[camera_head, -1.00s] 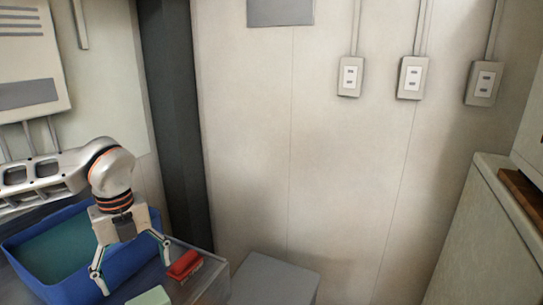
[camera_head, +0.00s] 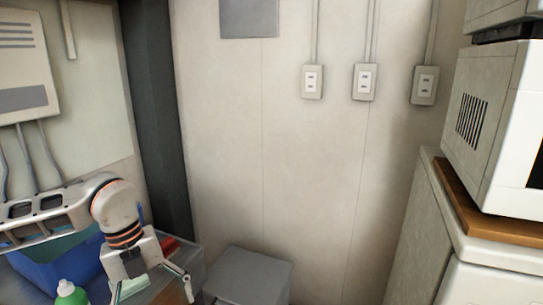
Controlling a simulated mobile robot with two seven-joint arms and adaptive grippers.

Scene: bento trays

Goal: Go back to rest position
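My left gripper (camera_head: 150,288) comes in from the left at the lower left, over a grey surface. Its right finger shows, spread outward; its left finger is partly cut off by the bottom edge. I see nothing held between the fingers. My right gripper is out of view. A blue bin (camera_head: 62,272) stands behind and left of my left gripper, partly hidden by my arm. A red object (camera_head: 170,246) lies just behind the gripper, mostly hidden. A pale green block (camera_head: 132,289) shows below the gripper.
A bottle with a green body and white cap (camera_head: 68,291) stands at the bottom left. A grey box (camera_head: 250,275) stands low against the wall. A white appliance (camera_head: 505,130) rests on a brown board (camera_head: 478,208) on a cabinet at the right. Wall outlets (camera_head: 365,82) line the back wall.

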